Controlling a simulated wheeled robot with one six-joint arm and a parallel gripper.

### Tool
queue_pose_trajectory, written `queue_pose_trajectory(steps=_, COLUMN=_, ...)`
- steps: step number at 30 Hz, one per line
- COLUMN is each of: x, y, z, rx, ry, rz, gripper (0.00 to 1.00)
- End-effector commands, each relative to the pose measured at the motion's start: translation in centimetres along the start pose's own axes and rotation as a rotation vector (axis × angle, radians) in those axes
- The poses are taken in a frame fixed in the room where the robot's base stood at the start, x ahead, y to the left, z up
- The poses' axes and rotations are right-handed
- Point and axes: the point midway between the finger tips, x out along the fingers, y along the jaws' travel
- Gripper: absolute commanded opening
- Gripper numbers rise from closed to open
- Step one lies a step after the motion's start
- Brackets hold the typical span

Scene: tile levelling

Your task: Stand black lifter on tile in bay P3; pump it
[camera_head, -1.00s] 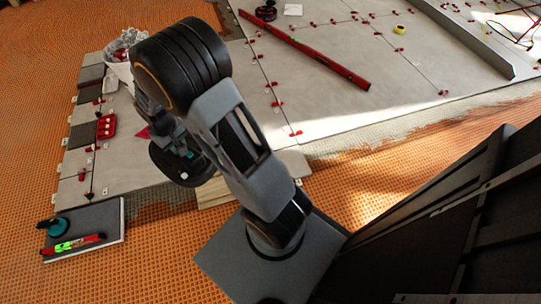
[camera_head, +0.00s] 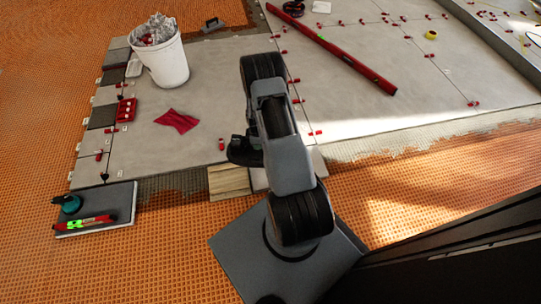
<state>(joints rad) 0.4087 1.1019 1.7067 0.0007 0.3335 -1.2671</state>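The black lifter (camera_head: 239,153), a dark disc with a small upright part, shows beside the end of my arm, over the grey tiles near the front edge. My arm hides its right side. My gripper is behind my arm links and its fingers cannot be seen. The lifter has moved along with the arm end, so it appears held. I cannot tell whether it touches a tile. Grey tiles (camera_head: 200,80) with red clips cover much of the floor. The label of bay P3 is too small to read.
A white bucket (camera_head: 163,62) stands at upper left, with a red cloth (camera_head: 178,121) and red tray (camera_head: 126,110) nearby. A grey slab (camera_head: 122,196) at lower left bears a teal-and-black device (camera_head: 70,204) and a red-green level (camera_head: 84,222). A long red bar (camera_head: 340,52) lies behind.

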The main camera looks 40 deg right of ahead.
Motion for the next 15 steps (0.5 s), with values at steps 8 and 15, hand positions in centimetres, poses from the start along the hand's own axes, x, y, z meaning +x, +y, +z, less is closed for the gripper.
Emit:
queue_pose_trajectory(steps=8, x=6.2, y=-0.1, z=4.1, rx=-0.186, ry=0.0, rz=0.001, gripper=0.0)
queue_pose_trajectory(steps=15, x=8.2, y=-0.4, z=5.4, rx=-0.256, ry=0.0, rz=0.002, gripper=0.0)
